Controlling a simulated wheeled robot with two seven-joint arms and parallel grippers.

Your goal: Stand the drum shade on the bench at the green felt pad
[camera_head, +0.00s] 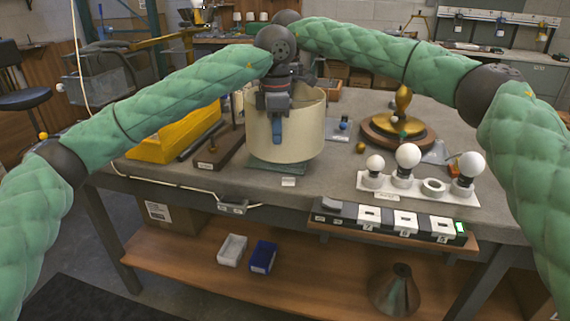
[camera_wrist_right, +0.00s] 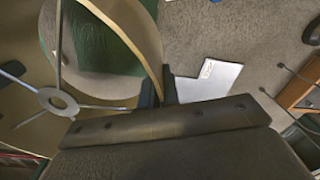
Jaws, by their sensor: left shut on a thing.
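The cream drum shade (camera_head: 311,125) is upright over the green felt pad (camera_head: 277,168) on the bench; I cannot tell whether its lower edge touches the pad. My left gripper (camera_head: 277,136) is shut on the shade's near rim and wall.
A dark wooden stand (camera_head: 222,147) and yellow bin (camera_head: 172,138) lie left of the shade. A brass lamp base (camera_head: 400,128) stands right, behind a white bulb holder (camera_head: 418,190). A small label (camera_head: 289,182) sits in front of the pad.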

